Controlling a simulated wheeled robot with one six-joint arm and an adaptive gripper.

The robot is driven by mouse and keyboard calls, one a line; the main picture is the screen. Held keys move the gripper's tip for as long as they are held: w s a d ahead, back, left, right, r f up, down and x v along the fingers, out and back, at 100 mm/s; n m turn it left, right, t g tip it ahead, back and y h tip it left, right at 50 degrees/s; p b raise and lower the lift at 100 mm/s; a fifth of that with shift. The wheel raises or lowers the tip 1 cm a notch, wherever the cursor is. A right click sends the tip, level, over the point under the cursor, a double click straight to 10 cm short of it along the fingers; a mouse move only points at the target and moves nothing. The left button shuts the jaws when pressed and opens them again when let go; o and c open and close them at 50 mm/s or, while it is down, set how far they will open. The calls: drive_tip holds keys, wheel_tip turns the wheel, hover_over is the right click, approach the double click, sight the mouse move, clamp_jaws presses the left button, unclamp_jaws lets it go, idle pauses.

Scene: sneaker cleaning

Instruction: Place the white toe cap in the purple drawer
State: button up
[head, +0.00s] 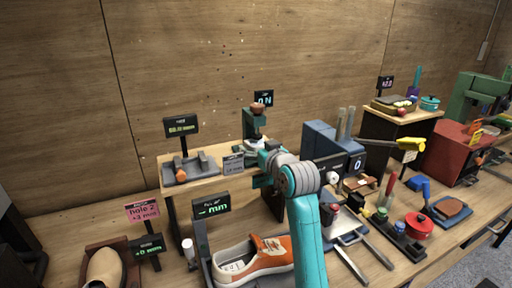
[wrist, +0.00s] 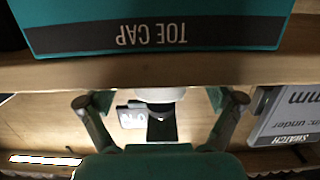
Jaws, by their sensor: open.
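My gripper (wrist: 160,100) is open in the wrist view, one finger on each side of a pale rounded piece (wrist: 160,94). This may be the white toe cap; only part of it shows, and I cannot tell if the fingers touch it. A teal block (wrist: 150,28) with an upside-down "TOE CAP" label is above it in the picture. In the head view, a small white piece (head: 250,145) sits at the foot of the teal press, beside my wrist. My arm hides part of that area and my fingertips. I cannot make out a purple drawer.
The small wooden shelf (head: 205,186) also carries a grey fixture (head: 196,172). Below it are an orange and white sneaker (head: 256,262) and a display stand (head: 210,207). Blue-grey machines (head: 325,140) stand right of my arm. Several tools crowd the bench at right.

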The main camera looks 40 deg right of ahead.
drive_tip(key=c, duration=1.4)
drive_tip(key=shift+r, duration=0.15)
